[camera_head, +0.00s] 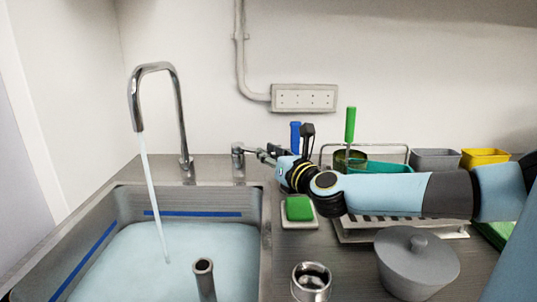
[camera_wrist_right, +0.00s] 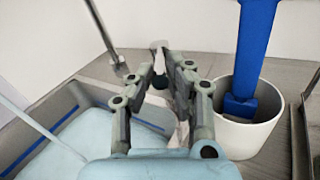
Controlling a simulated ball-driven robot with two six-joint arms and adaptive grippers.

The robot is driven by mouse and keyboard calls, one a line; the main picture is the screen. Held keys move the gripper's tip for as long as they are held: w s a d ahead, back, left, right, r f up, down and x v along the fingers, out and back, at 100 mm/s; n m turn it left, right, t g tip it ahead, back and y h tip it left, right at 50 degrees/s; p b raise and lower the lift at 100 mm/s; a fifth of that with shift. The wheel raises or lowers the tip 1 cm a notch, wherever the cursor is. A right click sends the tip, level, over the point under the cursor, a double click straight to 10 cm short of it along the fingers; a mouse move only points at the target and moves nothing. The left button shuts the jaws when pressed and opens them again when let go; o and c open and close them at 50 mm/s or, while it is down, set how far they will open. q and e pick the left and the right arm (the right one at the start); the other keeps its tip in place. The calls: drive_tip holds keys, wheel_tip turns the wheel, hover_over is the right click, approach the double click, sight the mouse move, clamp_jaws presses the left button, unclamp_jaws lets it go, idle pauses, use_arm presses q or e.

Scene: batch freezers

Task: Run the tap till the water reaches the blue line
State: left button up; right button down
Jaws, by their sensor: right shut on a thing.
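The chrome tap (camera_head: 158,68) stands behind the steel sink (camera_head: 268,240). A stream of water (camera_head: 153,195) runs from its spout; it also shows in the wrist view (camera_wrist_right: 35,120). Pale water (camera_head: 130,260) fills much of the sink, its surface a little below the blue line (camera_head: 190,213) on the back wall and left wall. A steel standpipe (camera_head: 205,275) rises from the water. My right gripper (camera_head: 262,153) is shut on the tap lever beside its round base (camera_head: 238,158); in the wrist view the fingertips (camera_wrist_right: 163,62) partly hide the lever. My left gripper is out of view.
A blue-handled brush (camera_wrist_right: 250,60) stands in a white pot (camera_wrist_right: 240,140) close to my right gripper. A green sponge (camera_head: 299,208) lies on a dish below my wrist. A steel cup (camera_head: 311,280) and grey lidded tub (camera_head: 415,265) stand in front.

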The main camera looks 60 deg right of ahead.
idle(0.3)
drive_tip(key=c, duration=1.3)
unclamp_jaws()
drive_tip(key=shift+w, duration=0.1)
drive_tip(key=v, duration=1.2)
